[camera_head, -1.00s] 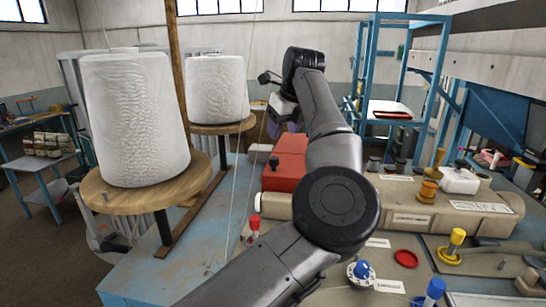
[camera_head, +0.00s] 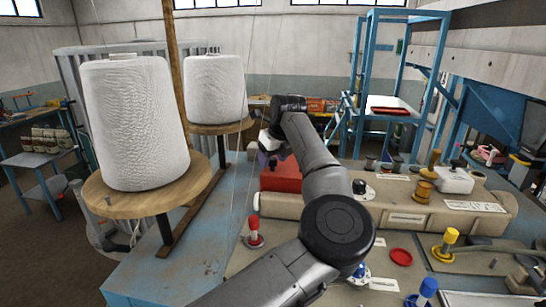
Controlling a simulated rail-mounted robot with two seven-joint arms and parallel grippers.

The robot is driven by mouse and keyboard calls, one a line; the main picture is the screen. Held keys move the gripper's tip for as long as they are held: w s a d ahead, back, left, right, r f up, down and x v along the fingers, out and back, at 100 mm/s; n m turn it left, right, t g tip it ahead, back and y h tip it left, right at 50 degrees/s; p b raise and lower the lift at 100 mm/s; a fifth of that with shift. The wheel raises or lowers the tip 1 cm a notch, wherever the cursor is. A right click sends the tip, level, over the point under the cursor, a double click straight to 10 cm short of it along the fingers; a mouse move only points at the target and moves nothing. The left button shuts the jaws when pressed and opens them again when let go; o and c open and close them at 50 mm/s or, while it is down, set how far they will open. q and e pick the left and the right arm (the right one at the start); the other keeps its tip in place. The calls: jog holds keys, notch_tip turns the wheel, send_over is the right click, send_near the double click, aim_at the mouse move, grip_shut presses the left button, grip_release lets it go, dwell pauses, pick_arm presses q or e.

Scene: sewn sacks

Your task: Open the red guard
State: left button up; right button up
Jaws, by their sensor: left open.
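The red guard (camera_head: 281,178) is a box-like red cover at the far left end of the beige machine housing. It looks closed, and my left arm hides part of its right side. My left gripper (camera_head: 270,156) is small in view, just above and behind the guard's top left. It points down and is open, with nothing seen in it. Whether its fingers touch the guard cannot be told. My right gripper is out of view.
Two large white thread cones (camera_head: 136,122) (camera_head: 215,88) stand on wooden discs at the left. A red-topped knob (camera_head: 254,230), a yellow knob (camera_head: 447,243) and a red disc (camera_head: 401,257) sit on the worktop. A blue frame (camera_head: 366,60) stands behind.

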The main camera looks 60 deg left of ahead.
pick_arm(q)
grip_shut()
dwell(0.4)
jog(key=shift+w+d+r+m+g+y+p, duration=0.1)
jog(key=shift+w+d+r+g+y+p, duration=0.15)
jog(key=shift+r+g+y, duration=0.3)
jog(key=shift+w+d+r+m+g+y+p, duration=0.1)
jog(key=shift+w+d+r+g+y, duration=0.25)
jog(key=shift+r, duration=0.45)
jog(key=shift+w+d+r+m+g+y+p, duration=0.1)
jog(key=shift+w+d+r+g+y+p, duration=0.1)
jog(key=shift+w+r+g+y, duration=0.35)
jog(key=shift+w+d+r+g+y+p, duration=0.3)
jog(key=shift+w+d+r+g+y, duration=0.1)
jog(key=shift+d+r+g+y, duration=0.15)
jog(key=shift+w+d+r+g+y+p, duration=0.3)
jog(key=shift+w+r+g, duration=0.1)
jog(key=shift+r, duration=0.25)
jog(key=shift+m, duration=0.3)
